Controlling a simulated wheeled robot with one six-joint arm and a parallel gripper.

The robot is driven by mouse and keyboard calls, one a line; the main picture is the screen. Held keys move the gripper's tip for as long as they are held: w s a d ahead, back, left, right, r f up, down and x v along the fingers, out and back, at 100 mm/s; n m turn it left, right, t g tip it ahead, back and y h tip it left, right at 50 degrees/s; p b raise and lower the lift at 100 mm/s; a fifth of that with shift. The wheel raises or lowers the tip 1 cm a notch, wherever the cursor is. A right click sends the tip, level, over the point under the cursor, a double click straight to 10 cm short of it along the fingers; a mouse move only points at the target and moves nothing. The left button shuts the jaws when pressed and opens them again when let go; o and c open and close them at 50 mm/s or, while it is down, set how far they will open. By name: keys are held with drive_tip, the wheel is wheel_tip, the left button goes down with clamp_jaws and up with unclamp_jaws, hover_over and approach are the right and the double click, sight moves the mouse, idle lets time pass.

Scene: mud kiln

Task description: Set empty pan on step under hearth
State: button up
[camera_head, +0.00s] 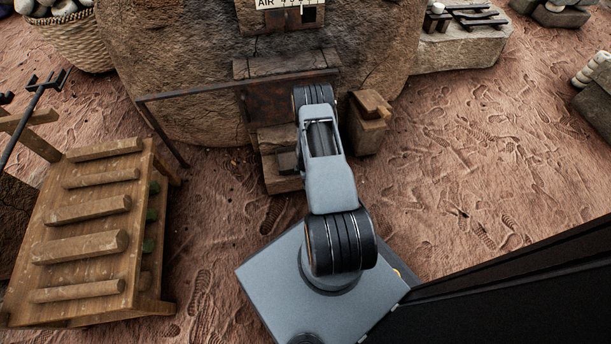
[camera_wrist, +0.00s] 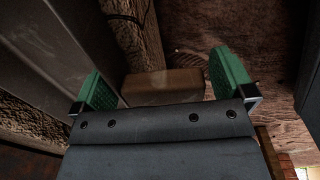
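My gripper (camera_wrist: 160,75) shows in the wrist view with its two green finger pads wide apart. A plain brown block (camera_wrist: 163,86) lies beyond the fingers, with gaps at both sides, and nothing is clearly held. In the head view my arm reaches to the kiln front and hides the gripper. The step (camera_head: 283,183) is a low stone block under the hearth (camera_head: 287,64), partly behind my arm. A small dark boxy shape (camera_head: 288,162) shows at the step; I cannot tell whether it is the pan. No pan is clearly visible elsewhere.
An iron rail (camera_head: 215,91) runs across the kiln front (camera_head: 170,60). A stone stand (camera_head: 367,129) with a block on top is right of my arm. A wooden rack (camera_head: 92,235) with logs stands at left. Open ground lies to the right.

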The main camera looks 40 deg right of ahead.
drive_tip(key=w+a+r+m+p, duration=0.1)
drive_tip(key=a+r+m+p, duration=0.15)
drive_tip(key=r, duration=0.95)
drive_tip(key=w+a+r+m+t+p, duration=0.1)
drive_tip(key=a+r, duration=0.2)
drive_tip(key=r, duration=0.9)
drive_tip(key=w+a+r+m+p, duration=0.1)
drive_tip(key=a+r+m+p, duration=0.15)
drive_tip(key=r, duration=0.95)
drive_tip(key=s+a+r+m, duration=0.3)
drive_tip(key=s+a+r, duration=0.3)
drive_tip(key=r, duration=0.3)
drive_tip(key=s+a+r+m+t, duration=0.1)
drive_tip(key=s+a+r+m, duration=0.2)
drive_tip(key=s+a+r, duration=0.3)
drive_tip(key=s+r, duration=0.3)
drive_tip(key=shift+a+m, duration=0.3)
drive_tip(key=shift+m, duration=0.1)
